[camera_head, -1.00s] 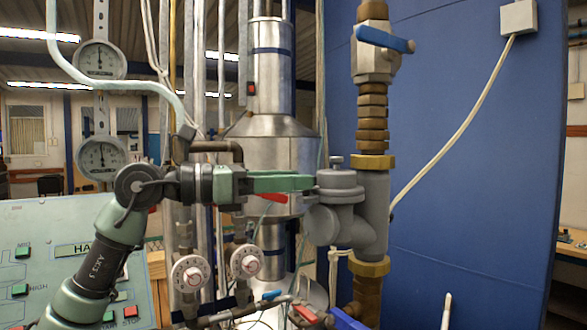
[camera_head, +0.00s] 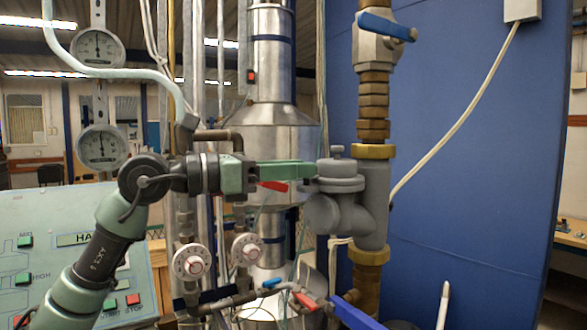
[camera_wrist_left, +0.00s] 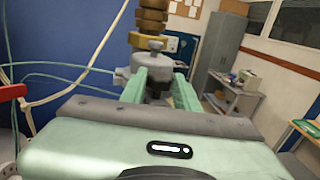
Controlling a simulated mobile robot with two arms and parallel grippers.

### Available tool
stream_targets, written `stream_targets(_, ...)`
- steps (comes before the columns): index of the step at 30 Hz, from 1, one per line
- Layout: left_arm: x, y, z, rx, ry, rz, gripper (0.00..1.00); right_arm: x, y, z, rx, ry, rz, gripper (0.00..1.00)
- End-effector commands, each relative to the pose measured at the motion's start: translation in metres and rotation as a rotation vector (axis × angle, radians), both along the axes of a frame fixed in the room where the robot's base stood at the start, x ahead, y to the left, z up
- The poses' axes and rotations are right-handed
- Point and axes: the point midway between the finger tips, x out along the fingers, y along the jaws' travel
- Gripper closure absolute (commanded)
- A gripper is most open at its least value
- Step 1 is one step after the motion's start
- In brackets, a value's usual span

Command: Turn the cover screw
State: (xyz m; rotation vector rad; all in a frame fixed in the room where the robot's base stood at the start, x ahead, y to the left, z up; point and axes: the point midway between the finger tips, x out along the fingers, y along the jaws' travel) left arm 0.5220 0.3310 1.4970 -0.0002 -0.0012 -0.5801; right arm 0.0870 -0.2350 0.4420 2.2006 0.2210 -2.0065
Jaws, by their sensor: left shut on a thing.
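A grey water meter (camera_head: 372,205) is fitted to a vertical pipe of brass and bronze-coloured parts. Its round grey cover (camera_head: 340,167) faces up and has a small knob on top. My left gripper (camera_head: 314,172) comes in level from the left, and its green fingers reach the cover. In the left wrist view, the two fingers of my gripper (camera_wrist_left: 160,90) stand on either side of the cover (camera_wrist_left: 156,62), shut on it. The near finger hides part of the cover's edge in the head view. My right gripper is not in view.
A blue-handled valve (camera_head: 385,25) sits above the meter. Two round dial valves (camera_head: 192,263) and pipes with red and blue handles lie below my left arm. A control panel (camera_head: 60,255) stands at the left. A blue panel (camera_head: 470,170) is behind on the right, with free space before it.

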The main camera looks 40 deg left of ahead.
Motion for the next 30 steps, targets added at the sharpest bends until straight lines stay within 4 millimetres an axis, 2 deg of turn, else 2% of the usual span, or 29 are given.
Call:
stream_targets(8,-0.003,-0.006,0.001,0.011,0.0,0.206,1.0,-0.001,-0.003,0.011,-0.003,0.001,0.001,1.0)
stream_targets(20,-0.005,-0.02,0.004,0.0,-0.004,0.572,1.0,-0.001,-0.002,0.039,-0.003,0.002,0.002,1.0)
stream_targets(25,-0.004,-0.022,0.0,-0.002,-0.003,0.717,1.0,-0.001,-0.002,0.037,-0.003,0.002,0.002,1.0)
stream_targets(30,-0.003,-0.023,-0.003,0.0,-0.002,0.827,1.0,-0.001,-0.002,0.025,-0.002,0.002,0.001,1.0)
